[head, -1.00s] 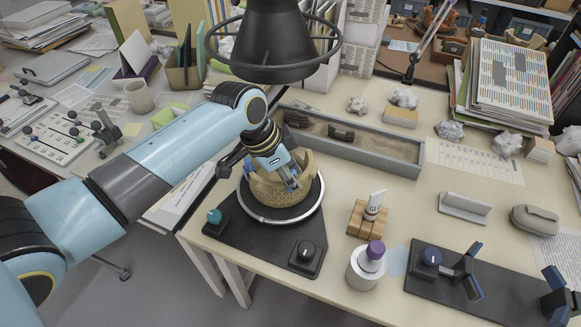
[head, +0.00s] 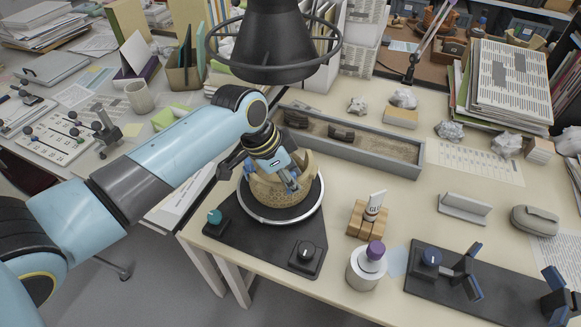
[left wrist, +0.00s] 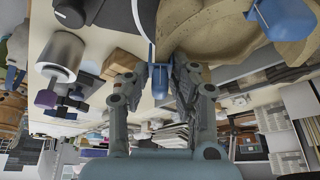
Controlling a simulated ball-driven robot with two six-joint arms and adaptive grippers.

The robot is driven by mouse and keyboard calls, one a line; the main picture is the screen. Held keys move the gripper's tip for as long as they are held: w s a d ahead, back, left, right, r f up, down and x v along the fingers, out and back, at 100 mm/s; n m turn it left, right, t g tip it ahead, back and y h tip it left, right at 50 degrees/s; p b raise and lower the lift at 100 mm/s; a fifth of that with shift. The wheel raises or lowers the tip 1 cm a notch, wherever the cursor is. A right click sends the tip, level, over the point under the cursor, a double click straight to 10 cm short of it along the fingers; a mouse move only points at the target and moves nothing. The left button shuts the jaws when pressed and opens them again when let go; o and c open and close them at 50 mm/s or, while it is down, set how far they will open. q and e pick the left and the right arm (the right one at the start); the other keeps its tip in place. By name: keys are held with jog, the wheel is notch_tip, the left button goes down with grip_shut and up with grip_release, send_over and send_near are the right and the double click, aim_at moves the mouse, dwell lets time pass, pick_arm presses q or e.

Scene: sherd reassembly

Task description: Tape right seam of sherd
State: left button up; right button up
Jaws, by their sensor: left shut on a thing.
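The tan pot (head: 278,198), built of sherds, sits on the round turntable (head: 284,220) at the table's front left. In the left wrist view the pot (left wrist: 205,25) is at the top, with a blue strip (left wrist: 285,18) against its surface at the upper right. My left gripper (head: 291,182) reaches down at the pot's front right side. It is shut on a small blue piece (left wrist: 159,80), apparently tape, close to the pot. I cannot tell whether the piece touches the seam. My right gripper is not in view.
A grey trough (head: 400,164) with dark sherds lies behind the pot. To the right are a wooden block (head: 362,222) holding a tube, a white cylinder (head: 364,272) with a purple-capped bottle, and a dark stand (head: 500,295) with blue-tipped arms.

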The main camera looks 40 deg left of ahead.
pick_arm(q)
jog(key=shift+f, duration=0.1)
dwell(0.3)
jog(key=o, duration=0.8)
jog(key=v, duration=1.2)
jog(key=shift+s+f, duration=0.1)
